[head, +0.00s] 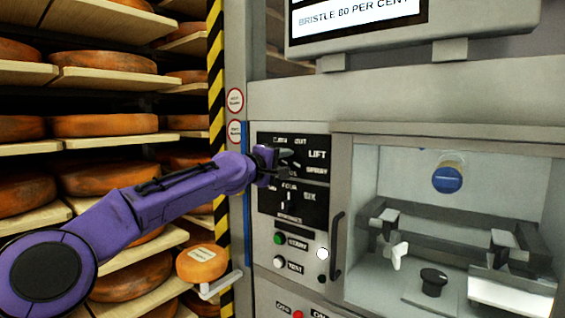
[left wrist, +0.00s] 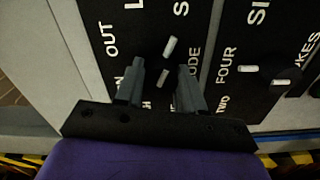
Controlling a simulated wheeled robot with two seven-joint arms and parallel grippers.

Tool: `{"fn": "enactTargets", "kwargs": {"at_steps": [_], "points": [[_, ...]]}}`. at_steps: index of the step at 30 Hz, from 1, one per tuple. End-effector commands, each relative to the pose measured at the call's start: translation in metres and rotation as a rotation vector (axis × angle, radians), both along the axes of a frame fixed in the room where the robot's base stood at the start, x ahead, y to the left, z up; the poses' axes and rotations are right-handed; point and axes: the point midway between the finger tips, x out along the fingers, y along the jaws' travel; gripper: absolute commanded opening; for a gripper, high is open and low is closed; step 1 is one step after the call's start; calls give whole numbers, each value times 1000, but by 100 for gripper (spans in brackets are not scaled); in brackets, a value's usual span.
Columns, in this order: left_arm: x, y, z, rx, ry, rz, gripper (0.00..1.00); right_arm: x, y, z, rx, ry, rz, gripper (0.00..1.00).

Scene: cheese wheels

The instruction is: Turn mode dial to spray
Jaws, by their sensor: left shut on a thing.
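My left gripper (head: 283,158) reaches the upper part of the black control panel (head: 317,144) and covers most of the mode dial in the head view. In the left wrist view its two grey fingers (left wrist: 161,80) are shut on the dark mode dial (left wrist: 164,62), one on each side. White marks on the dial line up towards a word starting with S at the top edge; the rest of that word is cut off. In the head view SPRAY (head: 316,170) is printed right of the dial, below LIFT. My right gripper is not in view.
A second dial marked TWO, FOUR, SIX (head: 283,200) is just below. START (head: 278,238) and another button sit lower. A door handle (head: 337,245) stands out to the right. Cheese shelves (head: 110,80) and an orange wheel on a bracket (head: 201,263) are left.

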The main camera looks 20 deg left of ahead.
Motion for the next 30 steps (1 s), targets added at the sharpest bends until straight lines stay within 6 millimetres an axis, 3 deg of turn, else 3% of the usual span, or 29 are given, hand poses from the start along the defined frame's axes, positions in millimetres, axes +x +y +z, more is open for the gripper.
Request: {"fn": "enactTargets", "kwargs": {"at_steps": [1,2,4,14,17,22,27,30], "points": [[0,0,-1,2,0,-1,8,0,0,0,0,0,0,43],[0,0,-1,3,1,-1,41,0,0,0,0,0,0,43],[0,0,-1,1,1,-1,63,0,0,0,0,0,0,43],[-3,1,-1,0,0,0,63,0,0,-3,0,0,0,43],[-16,6,-3,-1,-2,1,63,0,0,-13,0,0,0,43],[-55,20,-5,-1,-3,-2,63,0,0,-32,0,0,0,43],[-86,31,-2,1,-3,0,63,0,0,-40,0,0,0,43],[-96,35,-2,1,0,-1,63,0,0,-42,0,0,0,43]]}}
